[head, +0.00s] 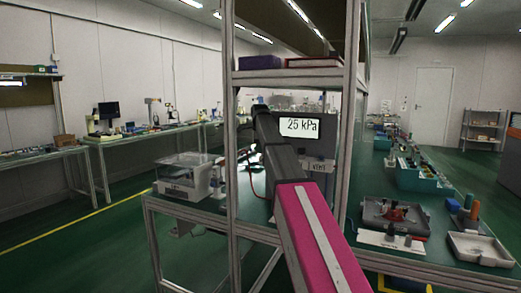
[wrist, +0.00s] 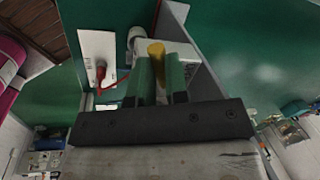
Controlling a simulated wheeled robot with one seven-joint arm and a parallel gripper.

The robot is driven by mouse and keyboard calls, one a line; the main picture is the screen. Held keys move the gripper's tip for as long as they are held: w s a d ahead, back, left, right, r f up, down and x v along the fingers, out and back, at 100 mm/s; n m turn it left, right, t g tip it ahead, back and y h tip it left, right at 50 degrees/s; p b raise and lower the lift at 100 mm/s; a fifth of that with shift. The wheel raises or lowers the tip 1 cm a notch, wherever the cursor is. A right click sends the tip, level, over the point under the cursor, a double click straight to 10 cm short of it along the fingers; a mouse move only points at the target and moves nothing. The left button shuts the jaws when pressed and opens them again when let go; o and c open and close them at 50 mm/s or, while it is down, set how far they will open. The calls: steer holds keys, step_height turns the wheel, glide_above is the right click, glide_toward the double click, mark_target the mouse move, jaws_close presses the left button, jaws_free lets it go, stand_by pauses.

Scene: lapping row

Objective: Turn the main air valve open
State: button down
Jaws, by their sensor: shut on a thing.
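In the wrist view, a yellow valve handle (wrist: 156,48) sits between the two green fingers of my gripper (wrist: 159,66). The fingers are shut on this handle, which appears to belong to the main air valve. A pale body (wrist: 186,52) lies behind and beside it; the fingers hide part of both. In the head view, a display (head: 299,127) reads "25 kPa" beside my arm. My arm hides the valve there, and the fingertips cannot be made out.
In the wrist view, a white plate (wrist: 97,50) with a red knob (wrist: 101,72) and red line is left of the fingers. In the head view, a metal frame post (head: 231,150) stands close left of my arm. A balance (head: 186,176) is on the bench to the left.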

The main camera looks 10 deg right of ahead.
steer(key=m, duration=0.1)
steer(key=w+m, duration=0.1)
steer(key=m, duration=0.2)
steer(key=shift+w+d+m+h, duration=0.2)
steer(key=shift+w+m+h, duration=0.05)
steer(key=shift+m+h, duration=0.15)
stand_by(0.4)
steer(key=c, duration=1.1)
jaws_free()
steer(key=shift+r, duration=0.1)
steer(key=v, duration=0.7)
steer(key=shift+w+r, duration=0.1)
steer(key=shift+r, duration=0.1)
